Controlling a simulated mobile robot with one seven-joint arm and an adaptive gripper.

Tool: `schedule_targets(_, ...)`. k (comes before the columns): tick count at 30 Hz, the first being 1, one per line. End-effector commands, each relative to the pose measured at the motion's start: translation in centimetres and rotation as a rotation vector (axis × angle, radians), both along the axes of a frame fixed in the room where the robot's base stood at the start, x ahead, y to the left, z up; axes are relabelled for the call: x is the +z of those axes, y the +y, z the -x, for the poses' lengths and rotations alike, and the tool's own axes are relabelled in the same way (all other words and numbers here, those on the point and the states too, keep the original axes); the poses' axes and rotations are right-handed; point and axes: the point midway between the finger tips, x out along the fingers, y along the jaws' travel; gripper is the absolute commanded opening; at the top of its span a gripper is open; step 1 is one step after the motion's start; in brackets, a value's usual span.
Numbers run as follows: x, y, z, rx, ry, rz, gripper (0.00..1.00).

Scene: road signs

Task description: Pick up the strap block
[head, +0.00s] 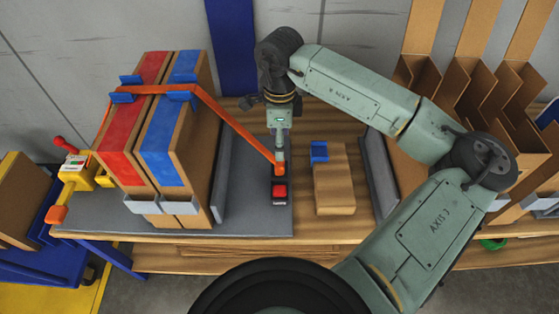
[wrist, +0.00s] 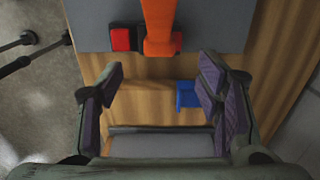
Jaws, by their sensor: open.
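In the head view, a wooden block (head: 335,190) with a small blue piece (head: 319,152) at its back left lies on the table. No label shows which thing is the strap block. In the wrist view the blue piece (wrist: 187,93) shows between the fingers, close to the right one. The wood behind it blends with the table. My gripper (wrist: 163,72) is open and empty, with purple pads. An orange strap (head: 225,116) crosses two boxes and slopes down to a red piece (head: 280,190). The strap end (wrist: 158,46) also shows in the wrist view.
Two tall cardboard boxes, with red (head: 135,115) and blue (head: 175,120) stripes, stand at left on a grey mat (head: 262,222). A grey upright panel (head: 377,175) stands right of the wooden block. Folded cardboard (head: 470,100) stands at right. Some bare table lies around the block.

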Motion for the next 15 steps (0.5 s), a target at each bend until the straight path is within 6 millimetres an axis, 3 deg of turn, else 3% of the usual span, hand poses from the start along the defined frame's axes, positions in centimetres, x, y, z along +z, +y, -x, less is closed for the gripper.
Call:
schedule_targets(3, -2.5, 0.0, 0.1, 0.0, 0.003, -0.002, 0.6)
schedule_targets(11, -4.6, 0.0, 0.0, -0.001, 0.001, -0.001, 0.6)
schedule_targets(15, -6.7, 0.0, 0.1, -0.001, 0.002, -0.002, 0.6)
